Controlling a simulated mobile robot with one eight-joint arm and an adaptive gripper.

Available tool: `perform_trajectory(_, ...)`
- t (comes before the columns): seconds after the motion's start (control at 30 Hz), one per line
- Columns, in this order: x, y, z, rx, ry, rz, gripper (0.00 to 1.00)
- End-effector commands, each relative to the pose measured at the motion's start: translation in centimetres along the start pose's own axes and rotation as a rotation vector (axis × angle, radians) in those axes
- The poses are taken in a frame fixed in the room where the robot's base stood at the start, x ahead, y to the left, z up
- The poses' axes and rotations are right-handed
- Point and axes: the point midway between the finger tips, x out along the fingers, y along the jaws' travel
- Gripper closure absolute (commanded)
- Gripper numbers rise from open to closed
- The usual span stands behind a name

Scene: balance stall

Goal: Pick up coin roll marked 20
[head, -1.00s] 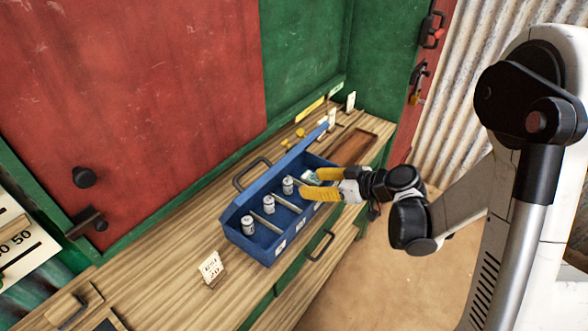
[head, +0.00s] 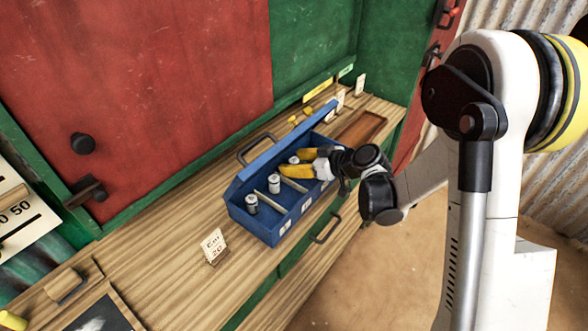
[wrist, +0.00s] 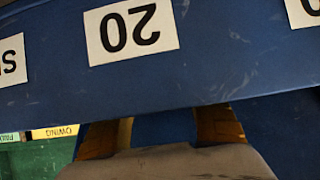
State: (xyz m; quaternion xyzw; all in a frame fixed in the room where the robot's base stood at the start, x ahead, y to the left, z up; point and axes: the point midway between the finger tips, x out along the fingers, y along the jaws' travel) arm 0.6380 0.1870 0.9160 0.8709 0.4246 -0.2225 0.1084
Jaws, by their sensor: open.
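A blue tray (head: 240,212) with compartments stands on the wooden counter. White coin rolls stand upright in it: one at the near left (head: 251,204), one in the middle (head: 274,184), and one farther back (head: 294,160) partly hidden by my gripper. I cannot read numbers on the rolls. My gripper (head: 289,163) is open, its yellow fingers over the tray at the farther roll; whether they straddle it is unclear. In the wrist view a label reading 20 (wrist: 131,32) shows upside down on the blue tray wall, with the fingers (wrist: 160,130) below it.
A small card marked 20 (head: 214,245) stands on the counter in front of the tray. A brown wooden tray (head: 360,129) lies beyond the blue one. The blue tray's raised lid and handle are at its back.

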Motion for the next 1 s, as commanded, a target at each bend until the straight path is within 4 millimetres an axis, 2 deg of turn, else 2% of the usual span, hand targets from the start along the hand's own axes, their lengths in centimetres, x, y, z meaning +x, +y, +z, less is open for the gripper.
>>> perform_trajectory(0.07, -0.1, 0.0, 0.0, 0.0, 0.0, 0.0, 0.5)
perform_trajectory(0.2, -0.1, 0.0, 0.0, 0.0, 0.0, 0.0, 0.93)
perform_trajectory(0.23, -0.1, 0.0, 0.0, 0.0, 0.0, 0.0, 1.0)
perform_trajectory(0.73, -0.2, 0.0, -0.4, -0.001, 0.0, 0.0, 1.0)
perform_trajectory(0.87, -0.8, 0.0, -1.5, -0.001, 0.0, 0.0, 1.0)
perform_trajectory(1.0, -2.0, 0.0, -3.6, -0.001, 0.0, -0.001, 1.0)
